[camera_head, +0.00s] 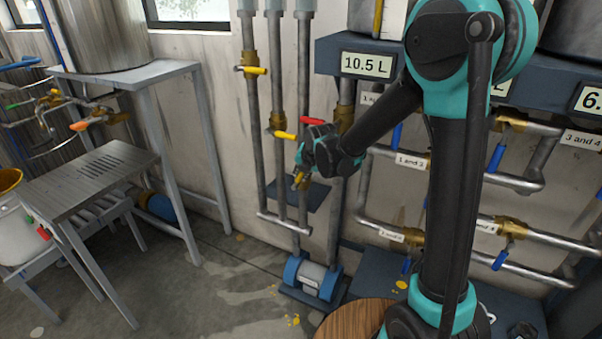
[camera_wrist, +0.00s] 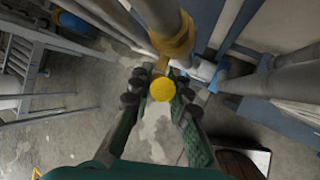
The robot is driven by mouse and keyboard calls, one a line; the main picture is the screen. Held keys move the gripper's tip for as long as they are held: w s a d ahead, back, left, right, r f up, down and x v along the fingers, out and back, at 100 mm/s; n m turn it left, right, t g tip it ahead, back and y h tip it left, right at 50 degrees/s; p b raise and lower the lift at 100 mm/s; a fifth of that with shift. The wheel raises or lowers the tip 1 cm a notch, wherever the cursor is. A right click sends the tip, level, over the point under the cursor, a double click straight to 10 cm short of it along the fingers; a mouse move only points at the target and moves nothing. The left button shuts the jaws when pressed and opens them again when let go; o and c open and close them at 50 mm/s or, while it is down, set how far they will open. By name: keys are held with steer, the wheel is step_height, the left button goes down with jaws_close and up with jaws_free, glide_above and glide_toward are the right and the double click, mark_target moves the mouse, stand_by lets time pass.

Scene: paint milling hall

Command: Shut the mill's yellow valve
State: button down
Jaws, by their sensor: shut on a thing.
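My gripper (camera_head: 300,172) is at the vertical pipes, low in front of the wall. In the wrist view my gripper (camera_wrist: 161,92) is shut on a yellow valve handle (camera_wrist: 162,90), seen nearly end-on between the fingertips. The handle joins a brass valve body (camera_wrist: 175,45) on a grey pipe. In the head view a small yellow patch (camera_head: 297,183) shows at the fingertips; the rest of that valve is hidden by the gripper. Two other yellow handles, an upper one (camera_head: 254,70) and a lower one (camera_head: 285,135), stick out sideways from pipes above my gripper.
A red handle (camera_head: 312,121) is just above my gripper. A blue pump-like unit (camera_head: 313,279) stands at the pipes' foot. Pipes with blue handles (camera_head: 497,157) run at the right. A grey metal table (camera_head: 95,172) is at the left, with open floor (camera_head: 215,285) between.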

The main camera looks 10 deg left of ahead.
steer(key=shift+s+d+f+y, duration=0.15)
steer(key=shift+d+f+y, duration=0.05)
steer(key=shift+d+y, duration=0.25)
stand_by(0.3)
steer(key=c, duration=1.4)
jaws_free()
steer(key=shift+t+y, duration=0.25)
steer(key=shift+t, duration=0.05)
steer(key=shift+c, duration=0.2)
steer(key=s+d+r, duration=0.3)
steer(key=s+d, duration=0.5)
steer(key=s, duration=0.4)
steer(key=shift+s+d+r, duration=0.3)
steer(key=shift+d+r, duration=0.05)
steer(key=shift+c, duration=0.3)
